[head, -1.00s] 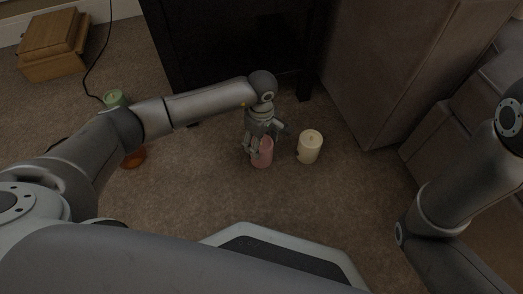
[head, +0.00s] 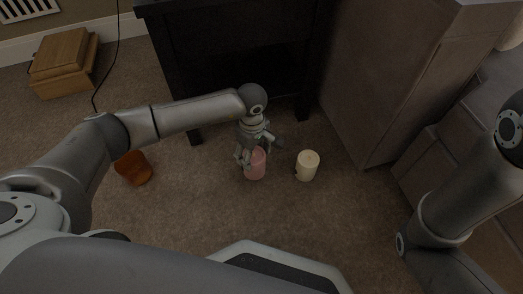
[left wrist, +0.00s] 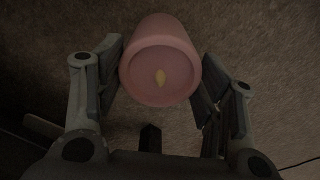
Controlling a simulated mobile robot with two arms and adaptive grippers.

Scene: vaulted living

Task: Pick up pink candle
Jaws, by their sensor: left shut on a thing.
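The pink candle (head: 256,166) is in the middle of the head view, at my left gripper (head: 257,151). In the left wrist view the pink candle (left wrist: 160,62) shows its round top and yellowish wick between the two fingers of my left gripper (left wrist: 158,85). The gripper is shut on the candle's sides. Whether the candle's base touches the carpet is hard to tell. My right arm comes in at the right of the head view, but its gripper is out of the picture.
A cream candle (head: 307,166) stands on the carpet just right of the pink one. An orange-brown glass object (head: 133,168) is at the left, by my arm. A wooden box (head: 64,62) is far left. Carpet in front is clear.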

